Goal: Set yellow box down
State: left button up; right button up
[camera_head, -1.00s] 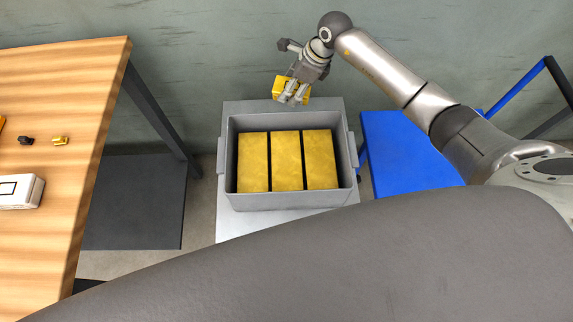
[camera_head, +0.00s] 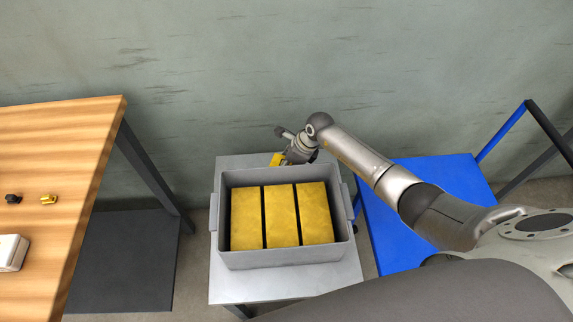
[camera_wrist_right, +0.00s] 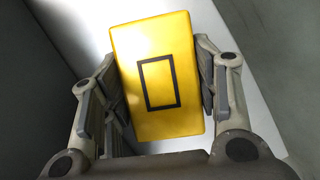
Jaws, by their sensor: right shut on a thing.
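A yellow box (camera_wrist_right: 180,35) with a dark rectangular outline on its face sits between the two fingers of my right gripper (camera_wrist_right: 156,78) in the right wrist view. The fingers are shut on its sides. In the head view my right gripper (camera_head: 290,158) is just behind the back rim of the grey crate. Only a small part of the yellow box (camera_head: 277,159) shows there; the gripper and crate hide the rest. A pale surface lies behind the box in the wrist view; I cannot tell whether the box touches it. My left gripper is not in view.
The grey crate (camera_head: 222,257) holds three large yellow blocks (camera_head: 282,215) and stands on a light grey table (camera_head: 232,290). A strip of this table is bare behind the crate. A blue platform (camera_head: 450,172) is at right, a wooden table (camera_head: 60,140) at left.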

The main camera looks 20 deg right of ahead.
jog(key=shift+r, duration=0.1)
jog(key=o, duration=0.7)
jog(key=shift+f, duration=0.2)
jog(key=shift+o, duration=0.2)
jog(key=shift+r, duration=0.15)
